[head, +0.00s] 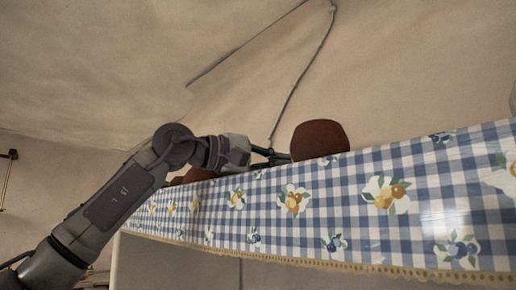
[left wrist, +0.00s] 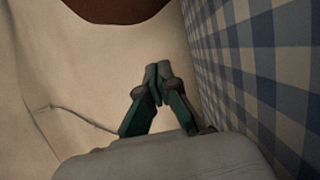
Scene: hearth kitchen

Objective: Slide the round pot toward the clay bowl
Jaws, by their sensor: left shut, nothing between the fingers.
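A rounded reddish-brown vessel (head: 320,139), which looks like the round pot, stands up behind the cloth-covered edge right of centre in the head view. Its lower part is hidden by the edge. My left gripper (head: 278,156) is shut and empty, with its fingertips at the pot's left side; I cannot tell whether they touch. In the left wrist view the closed fingertips (left wrist: 157,85) point up the picture, and a brown rounded surface (left wrist: 115,8) shows at the top. Another low brown shape (head: 198,174), possibly the clay bowl, is partly hidden behind my left arm.
A blue-and-white checked cloth (head: 330,210) with fruit prints and a lace hem hangs over the front edge of the raised surface. It runs close beside the fingers in the left wrist view (left wrist: 235,70). A plain wall with a cable (head: 300,75) is behind.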

